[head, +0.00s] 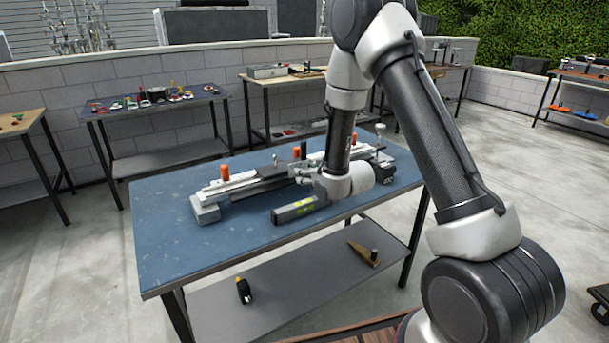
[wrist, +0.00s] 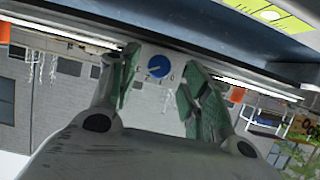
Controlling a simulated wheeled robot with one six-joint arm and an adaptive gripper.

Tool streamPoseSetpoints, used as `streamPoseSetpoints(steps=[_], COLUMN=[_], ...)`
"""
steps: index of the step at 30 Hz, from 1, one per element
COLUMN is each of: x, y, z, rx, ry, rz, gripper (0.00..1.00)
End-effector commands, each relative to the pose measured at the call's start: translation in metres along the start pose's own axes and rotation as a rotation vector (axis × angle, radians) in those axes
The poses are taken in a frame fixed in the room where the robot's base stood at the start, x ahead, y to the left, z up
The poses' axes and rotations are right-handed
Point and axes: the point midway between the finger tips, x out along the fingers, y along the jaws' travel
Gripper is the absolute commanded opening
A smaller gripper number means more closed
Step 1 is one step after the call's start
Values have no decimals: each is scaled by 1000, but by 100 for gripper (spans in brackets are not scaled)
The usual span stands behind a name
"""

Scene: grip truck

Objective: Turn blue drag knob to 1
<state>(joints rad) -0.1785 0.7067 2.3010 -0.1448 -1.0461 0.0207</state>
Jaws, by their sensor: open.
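The blue knob (wrist: 159,66) is a small round dial with a pale pointer mark, set on a white plate (wrist: 152,81) with small printed marks, too small to read surely. In the wrist view it sits between and beyond the fingertips of my gripper (wrist: 158,82). The greenish finger pads stand apart on either side of the knob, and I see no contact. In the head view my gripper (head: 312,172) is low over the blue table (head: 180,245), by the long metal rail device (head: 240,183). The knob is hidden there.
Orange posts (head: 225,172) stand up from the rail device. A dark grey block with a yellow-green label (head: 300,208) lies in front of it. The table's front left is clear. A lower shelf (head: 300,275) holds a black and yellow tool (head: 243,290) and a brown wedge-shaped thing (head: 362,252).

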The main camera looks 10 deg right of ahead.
Motion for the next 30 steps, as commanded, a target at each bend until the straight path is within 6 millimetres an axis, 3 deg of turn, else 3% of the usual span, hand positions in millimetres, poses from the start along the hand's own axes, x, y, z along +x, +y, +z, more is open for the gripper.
streamPoseSetpoints(steps=[6, 14, 15, 22, 30], x=[23, 25, 25, 25, 25], y=[0, 0, 0, 0, 0], z=[0, 0, 0, 0, 0], rx=[0, 0, 0, 0, -13], ry=[0, 0, 0, -1, -1], rz=[0, 0, 0, 0, 5], gripper=[47, 47, 46, 4, 2])
